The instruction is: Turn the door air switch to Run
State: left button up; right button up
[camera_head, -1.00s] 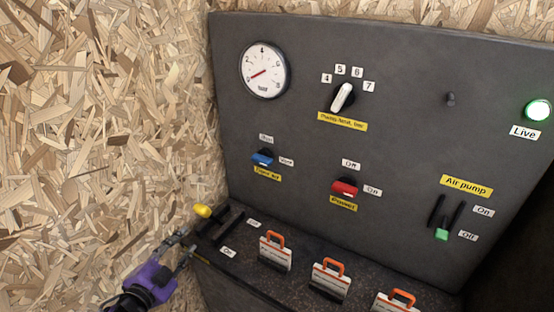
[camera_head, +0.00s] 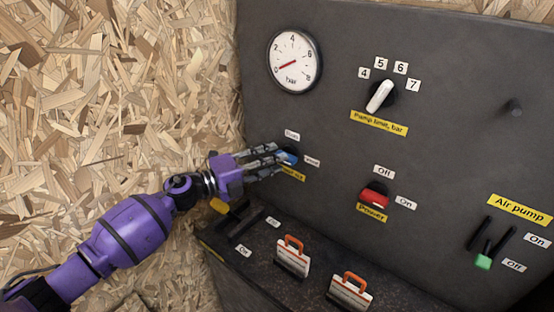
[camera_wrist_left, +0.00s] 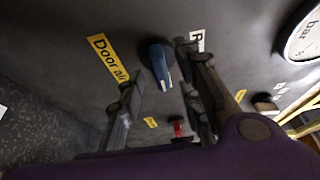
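The door air switch is a blue knob (camera_head: 288,156) on the dark panel, partly hidden by my fingers in the head view. Its yellow door air label (camera_wrist_left: 108,60) is beside it in the wrist view. The blue knob (camera_wrist_left: 158,62) stands between my spread fingers there, and its pale pointer end is toward the bottom of that view. A white label starting with R (camera_wrist_left: 197,41) is partly hidden by a finger; it matches the label above the knob (camera_head: 292,135) in the head view. My left gripper (camera_head: 277,158) is open around the knob, with no clear grip on it. My right gripper is out of view.
The red power knob (camera_head: 374,196) is to the right, with the air pump slider (camera_head: 484,262) farther right. The gauge (camera_head: 294,60) and white pump limit knob (camera_head: 380,96) are above.

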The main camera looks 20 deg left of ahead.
pick_arm(q)
jog(key=shift+x, duration=0.8)
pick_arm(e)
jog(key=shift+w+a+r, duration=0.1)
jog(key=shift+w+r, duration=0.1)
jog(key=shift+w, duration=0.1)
pick_arm(q)
jog(key=shift+s, duration=0.1)
grip_shut()
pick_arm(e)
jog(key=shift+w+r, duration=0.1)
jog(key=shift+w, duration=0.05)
